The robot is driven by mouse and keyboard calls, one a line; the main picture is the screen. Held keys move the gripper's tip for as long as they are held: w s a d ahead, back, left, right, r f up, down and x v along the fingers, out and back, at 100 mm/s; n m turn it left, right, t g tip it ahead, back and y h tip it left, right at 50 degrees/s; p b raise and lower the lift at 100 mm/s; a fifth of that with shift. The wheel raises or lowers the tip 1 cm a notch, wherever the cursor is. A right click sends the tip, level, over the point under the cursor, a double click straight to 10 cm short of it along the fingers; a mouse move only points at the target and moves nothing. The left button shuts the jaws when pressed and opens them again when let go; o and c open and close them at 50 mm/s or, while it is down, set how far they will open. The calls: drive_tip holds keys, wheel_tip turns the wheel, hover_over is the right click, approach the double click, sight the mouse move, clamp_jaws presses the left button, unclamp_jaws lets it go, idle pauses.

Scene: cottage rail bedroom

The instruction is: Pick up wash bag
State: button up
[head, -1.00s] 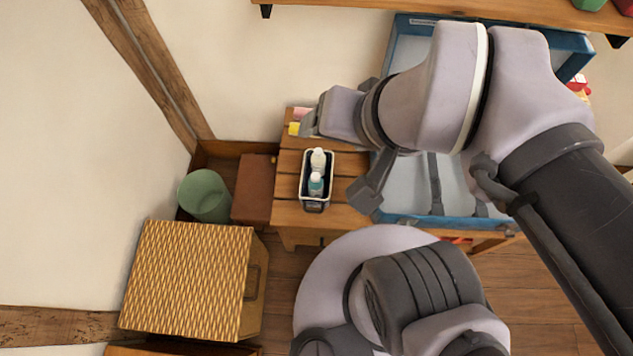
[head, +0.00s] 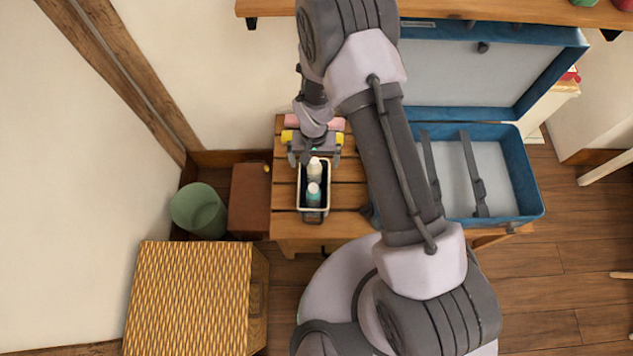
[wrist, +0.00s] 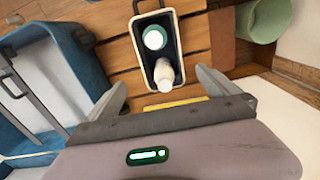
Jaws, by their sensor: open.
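The wash bag (head: 312,211) is a small dark open-topped holder with a pale rim. It stands on a slatted wooden bench (head: 285,225) with a white bottle and a teal-topped bottle in it. It also shows in the wrist view (wrist: 140,52), with its handle at the top edge. My gripper (head: 314,160) is open above the far end of the bag. In the wrist view my gripper's fingers (wrist: 163,82) are spread to either side of the bag's near end, with nothing held. I cannot tell how high they are above it.
An open blue suitcase (head: 530,185) lies on the bench's right, partly behind my arm. A brown box (head: 249,200), a green bin (head: 199,210) and a woven chest (head: 190,300) stand left. A shelf (head: 440,12) runs above.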

sight(314, 173)
wheel_tip(314, 173, down, 8)
drive_tip(key=shift+b, duration=1.2)
drive_tip(key=f+b, duration=0.1)
drive_tip(key=f, duration=0.1)
drive_tip(key=s+f+b, duration=0.1)
drive_tip(key=f, duration=0.2)
drive_tip(key=shift+s+a+f+b, duration=0.1)
drive_tip(key=shift+f+b, duration=0.1)
drive_tip(key=shift+b, duration=0.15)
drive_tip(key=shift+r, duration=0.15)
drive_tip(key=shift+c, duration=0.7)
drive_tip(key=c, duration=1.5)
